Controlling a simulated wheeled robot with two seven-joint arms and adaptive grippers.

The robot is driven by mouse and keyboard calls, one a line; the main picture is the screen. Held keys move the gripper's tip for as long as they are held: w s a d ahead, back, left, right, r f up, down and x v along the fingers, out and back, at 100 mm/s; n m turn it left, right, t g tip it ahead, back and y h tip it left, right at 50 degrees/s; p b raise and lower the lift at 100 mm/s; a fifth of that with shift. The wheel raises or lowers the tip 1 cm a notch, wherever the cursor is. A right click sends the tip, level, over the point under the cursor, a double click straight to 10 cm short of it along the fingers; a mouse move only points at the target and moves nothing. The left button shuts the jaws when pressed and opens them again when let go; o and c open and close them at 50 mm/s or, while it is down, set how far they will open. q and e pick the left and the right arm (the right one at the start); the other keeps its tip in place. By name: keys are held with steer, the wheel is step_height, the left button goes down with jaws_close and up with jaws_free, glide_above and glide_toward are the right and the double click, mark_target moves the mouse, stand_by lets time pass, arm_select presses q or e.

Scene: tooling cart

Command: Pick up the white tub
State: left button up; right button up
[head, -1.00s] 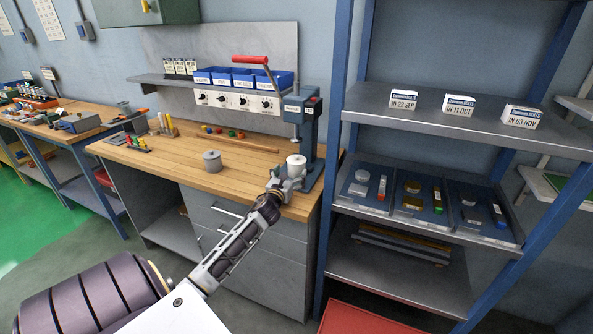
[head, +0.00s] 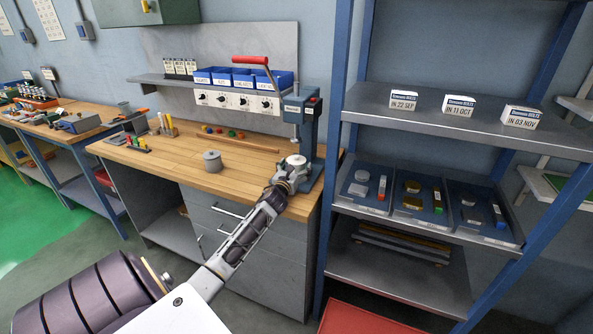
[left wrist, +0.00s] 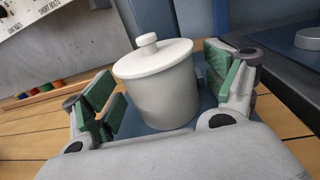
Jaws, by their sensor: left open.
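The white tub (left wrist: 165,92) has a round lid with a knob and stands upright on the blue base of the bench press. In the head view the tub (head: 296,161) is partly hidden behind my left gripper (head: 287,175). In the left wrist view my left gripper (left wrist: 168,84) is open, with a green-padded finger on each side of the tub. Gaps seem to show between the pads and the tub's sides. My right gripper is not in view.
The blue press (head: 309,120) with its red lever rises right behind the tub. A grey lidded tub (head: 212,161) stands to the left on the wooden bench (head: 190,178). A blue-framed shelf (head: 400,125) stands close on the right. The bench's front middle is clear.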

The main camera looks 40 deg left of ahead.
arm_select(q)
steer(key=shift+w+a, duration=0.1)
steer(key=shift+w, duration=0.25)
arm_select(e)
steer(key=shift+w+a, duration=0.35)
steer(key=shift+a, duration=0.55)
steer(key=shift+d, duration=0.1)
